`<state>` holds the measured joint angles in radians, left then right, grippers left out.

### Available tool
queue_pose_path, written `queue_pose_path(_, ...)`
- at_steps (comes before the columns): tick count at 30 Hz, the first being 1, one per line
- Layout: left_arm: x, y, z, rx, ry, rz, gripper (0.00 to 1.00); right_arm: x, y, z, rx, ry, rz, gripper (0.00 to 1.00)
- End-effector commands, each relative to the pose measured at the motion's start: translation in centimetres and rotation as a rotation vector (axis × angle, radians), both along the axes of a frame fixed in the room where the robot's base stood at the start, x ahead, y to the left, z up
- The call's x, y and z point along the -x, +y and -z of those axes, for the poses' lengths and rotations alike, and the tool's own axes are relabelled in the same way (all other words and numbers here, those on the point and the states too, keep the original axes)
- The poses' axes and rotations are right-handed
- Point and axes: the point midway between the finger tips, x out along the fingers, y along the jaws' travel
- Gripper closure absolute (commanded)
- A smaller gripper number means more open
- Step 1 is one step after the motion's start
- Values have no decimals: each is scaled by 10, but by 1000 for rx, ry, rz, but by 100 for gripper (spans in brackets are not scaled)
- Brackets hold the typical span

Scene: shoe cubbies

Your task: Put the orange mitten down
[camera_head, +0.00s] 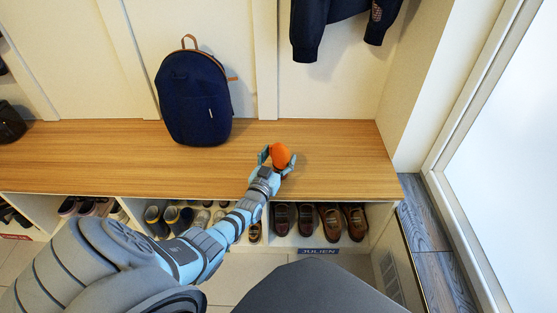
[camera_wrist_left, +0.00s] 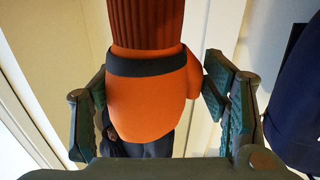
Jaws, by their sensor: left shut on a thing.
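The orange mitten (camera_head: 281,154) is at my left gripper (camera_head: 274,157), over the right part of the wooden bench top. In the left wrist view the mitten (camera_wrist_left: 146,100) hangs between the two green finger pads of the gripper (camera_wrist_left: 160,112), with its brown ribbed cuff at the top and a dark band below it. The left gripper is shut on the mitten. I cannot tell from the head view whether the mitten touches the bench. My right gripper is in neither view.
The wooden bench (camera_head: 80,160) has free room left of the gripper. A navy backpack (camera_head: 195,98) stands on it against the wall. Shoes (camera_head: 330,220) fill the cubbies below, one labelled JULIEN. A dark jacket (camera_head: 335,25) hangs above. A window (camera_head: 510,150) is at the right.

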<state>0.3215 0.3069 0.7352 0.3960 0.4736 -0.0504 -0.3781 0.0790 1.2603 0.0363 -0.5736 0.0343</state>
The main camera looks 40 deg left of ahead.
Motion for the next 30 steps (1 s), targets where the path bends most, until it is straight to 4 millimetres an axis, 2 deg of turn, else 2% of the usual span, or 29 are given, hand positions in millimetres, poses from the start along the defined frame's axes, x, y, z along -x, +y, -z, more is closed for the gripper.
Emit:
queue_pose_path(9, 0, 0, 4, -1, 0, 0, 58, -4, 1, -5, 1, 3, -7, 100)
queue_pose_path(10, 0, 0, 4, -1, 0, 0, 29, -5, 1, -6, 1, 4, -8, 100)
queue_pose_path(13, 0, 0, 3, -1, 0, 0, 13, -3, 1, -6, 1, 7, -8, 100)
queue_pose_path(14, 0, 0, 3, -1, 0, 0, 11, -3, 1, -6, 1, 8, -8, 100)
queue_pose_path(26, 0, 0, 1, -1, 0, 0, 11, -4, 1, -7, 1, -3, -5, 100)
queue_pose_path(28, 0, 0, -3, -1, 0, 0, 11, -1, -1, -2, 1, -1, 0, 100)
queue_pose_path(30, 9, -3, -3, 0, 2, 1, 11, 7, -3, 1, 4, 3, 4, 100)
